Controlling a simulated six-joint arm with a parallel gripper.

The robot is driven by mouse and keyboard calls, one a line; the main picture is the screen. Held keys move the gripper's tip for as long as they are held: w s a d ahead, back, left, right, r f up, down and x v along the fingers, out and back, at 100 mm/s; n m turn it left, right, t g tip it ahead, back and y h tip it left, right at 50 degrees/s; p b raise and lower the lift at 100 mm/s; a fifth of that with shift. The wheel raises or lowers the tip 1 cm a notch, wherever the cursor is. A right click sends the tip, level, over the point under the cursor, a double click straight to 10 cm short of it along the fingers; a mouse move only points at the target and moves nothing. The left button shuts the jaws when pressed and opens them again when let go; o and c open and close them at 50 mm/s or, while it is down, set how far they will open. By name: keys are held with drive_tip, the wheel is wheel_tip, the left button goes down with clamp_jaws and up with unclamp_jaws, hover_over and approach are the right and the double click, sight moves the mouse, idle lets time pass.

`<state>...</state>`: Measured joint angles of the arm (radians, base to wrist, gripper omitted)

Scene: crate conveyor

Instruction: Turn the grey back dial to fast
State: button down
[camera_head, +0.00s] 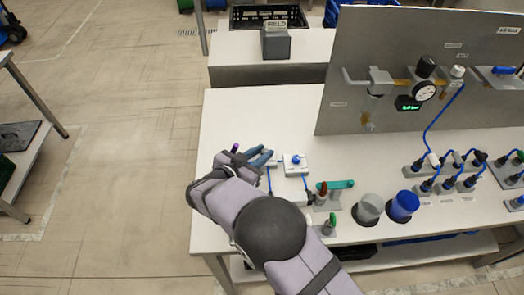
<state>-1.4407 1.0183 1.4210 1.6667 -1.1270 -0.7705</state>
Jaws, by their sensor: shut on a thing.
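My gripper (262,156) is low over the left part of the white workbench (228,120), its bluish-grey fingers pointing right. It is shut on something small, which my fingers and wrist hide. I cannot make out the grey back dial or its setting; it may be under my fingers. A small white box (296,170) with a blue knob (295,158) stands just right of my fingertips, apart from them. Blue cables run down from the box and from beside my fingers. No markings on the box can be read at this size.
In front are a holder with red and green tool handles (336,186), a grey cup (370,206) and a blue cup (404,204). A grey panel (350,60) with gauge (425,90) stands behind. Cabled connector blocks (425,188) are at right. The bench's back left is clear.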

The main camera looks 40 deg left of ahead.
idle(0.4)
drive_tip(key=c, duration=1.6)
unclamp_jaws()
drive_tip(key=shift+d+n+y, duration=0.1)
drive_tip(key=shift+n+y, duration=0.2)
